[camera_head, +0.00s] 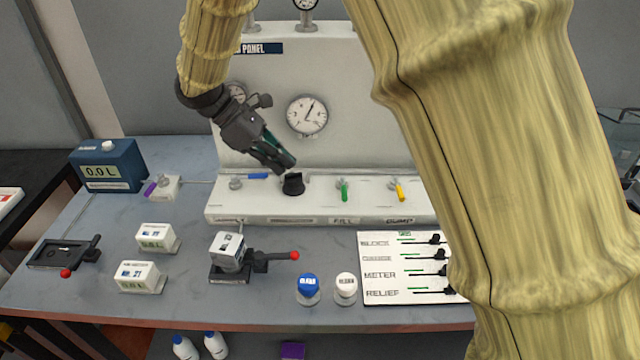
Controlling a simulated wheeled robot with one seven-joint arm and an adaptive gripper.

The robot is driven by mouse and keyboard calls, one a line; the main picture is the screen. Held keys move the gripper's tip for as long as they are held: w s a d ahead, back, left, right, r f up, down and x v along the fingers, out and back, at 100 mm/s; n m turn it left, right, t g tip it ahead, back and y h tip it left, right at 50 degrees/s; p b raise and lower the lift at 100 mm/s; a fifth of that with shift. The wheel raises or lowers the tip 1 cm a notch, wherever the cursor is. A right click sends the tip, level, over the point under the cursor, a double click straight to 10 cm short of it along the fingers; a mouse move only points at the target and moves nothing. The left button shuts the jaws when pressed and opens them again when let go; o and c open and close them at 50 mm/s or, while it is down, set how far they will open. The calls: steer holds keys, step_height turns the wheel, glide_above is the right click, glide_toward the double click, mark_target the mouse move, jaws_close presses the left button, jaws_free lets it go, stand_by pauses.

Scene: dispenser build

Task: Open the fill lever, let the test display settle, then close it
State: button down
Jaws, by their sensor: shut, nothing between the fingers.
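The fill lever (344,190) is a green handle on the ledge of the white panel, above the printed word FILL, and it points down toward the front. My gripper (286,163) is shut and empty, left of the green lever and just above a black knob (293,184). I cannot tell whether it touches the knob. A blue box (108,165) at the far left has a display that reads 0.0 L. I cannot tell which one is the test display.
A blue handle (258,176) and a yellow handle (398,191) share the ledge. A red-tipped lever device (232,256), a blue-capped button (308,285), a white-capped button (346,286) and a slider board (400,268) stand in front. My arm hides the right side.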

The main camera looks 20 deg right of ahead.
mark_target(344, 188)
steer(key=d+f, duration=0.2)
steer(key=f, duration=0.1)
steer(key=w+d+f+p, duration=0.1)
steer(key=shift+w+f, duration=0.1)
steer(key=shift+f, duration=0.3)
steer(key=shift+s+d+f+p, duration=0.5)
steer(key=shift+s+d+f, duration=0.55)
steer(key=shift+s+d, duration=0.2)
steer(key=d+f, duration=0.1)
steer(key=d, duration=0.1)
steer(key=d+f+p, duration=0.1)
steer(key=shift+s+d, duration=0.1)
steer(key=shift+d, duration=0.25)
steer(key=shift+s+d, duration=0.3)
steer(key=shift+s, duration=0.05)
steer(key=shift+w+f, duration=0.2)
steer(key=shift+s+r, duration=0.1)
